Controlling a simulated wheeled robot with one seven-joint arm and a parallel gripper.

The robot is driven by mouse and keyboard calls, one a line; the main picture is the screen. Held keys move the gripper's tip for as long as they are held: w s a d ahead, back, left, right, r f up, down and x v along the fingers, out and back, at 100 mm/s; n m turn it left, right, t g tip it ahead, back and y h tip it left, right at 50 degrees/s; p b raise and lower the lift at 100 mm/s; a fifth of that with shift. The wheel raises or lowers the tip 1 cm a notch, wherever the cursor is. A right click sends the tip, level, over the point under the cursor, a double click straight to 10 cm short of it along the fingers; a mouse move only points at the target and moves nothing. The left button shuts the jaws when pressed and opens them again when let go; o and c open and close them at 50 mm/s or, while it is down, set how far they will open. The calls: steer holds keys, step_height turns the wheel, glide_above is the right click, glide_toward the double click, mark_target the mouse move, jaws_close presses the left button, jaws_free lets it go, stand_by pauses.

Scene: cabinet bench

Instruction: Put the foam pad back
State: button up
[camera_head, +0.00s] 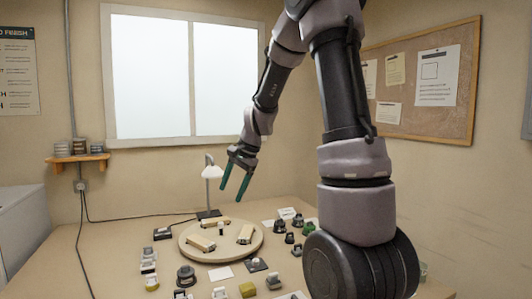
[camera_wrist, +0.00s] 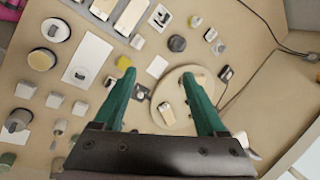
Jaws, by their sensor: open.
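My gripper (camera_head: 231,194) has two green fingers, spread apart with nothing between them. It hangs in the air above the bench, over the far side of the round wooden board (camera_head: 225,255). In the wrist view my gripper (camera_wrist: 158,74) points down, and the board (camera_wrist: 185,126) shows between and beyond its fingers. A small yellow block (camera_head: 247,289) at the bench's near side may be the foam pad; I cannot tell for sure. A yellow piece (camera_wrist: 123,62) shows by the left fingertip in the wrist view.
Tan blocks (camera_head: 200,243) lie on the board. A white desk lamp (camera_head: 212,172) stands behind it, close to my gripper. Many small dark and white items crowd the bench left, front and right of the board. A dark round piece (camera_head: 186,275) stands in front.

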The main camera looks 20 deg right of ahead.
steer(key=s+r+n+t, duration=0.2)
steer(key=s+r, duration=0.5)
steer(key=s, duration=0.4)
steer(key=s+d+r+n+t+h, duration=0.1)
steer(key=s+r+n+t, duration=0.1)
steer(key=s+r+n, duration=0.2)
steer(key=s+r, duration=0.3)
steer(key=s, duration=0.5)
steer(key=shift+d+r+n+h, duration=0.3)
steer(key=shift+n, duration=0.1)
